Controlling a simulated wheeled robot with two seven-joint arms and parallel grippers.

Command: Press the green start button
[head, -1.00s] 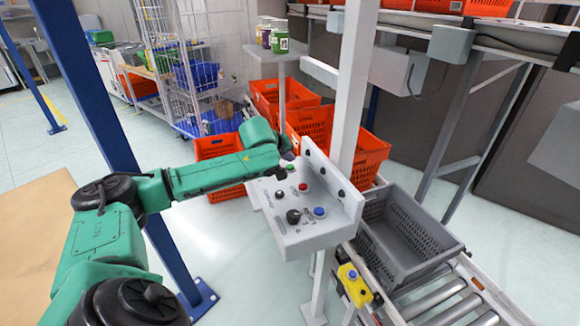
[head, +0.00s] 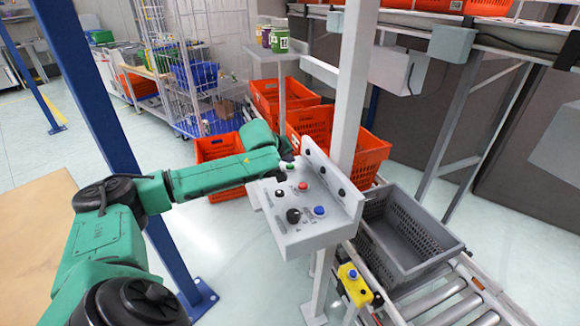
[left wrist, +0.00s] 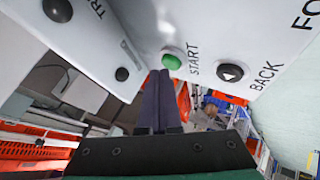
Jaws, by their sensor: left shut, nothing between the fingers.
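The green start button (left wrist: 171,61) is on the light grey control panel, beside the word START in the left wrist view. It also shows in the head view (head: 290,167) near the panel's far left part. My left gripper (left wrist: 159,74) is shut and empty, its dark fingers side by side. In the left wrist view its fingertips appear right beside the button's lower left edge; I cannot tell whether they touch it. In the head view my green left arm reaches in from the left to the panel (head: 293,238). My right gripper is not in view.
The panel also carries a red button (head: 303,186), a blue button (head: 319,210) and several black controls. A grey tote (head: 450,247) sits on the roller conveyor at right. Orange totes (head: 378,150) stand behind the panel, and a white post (head: 352,90) rises beside it.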

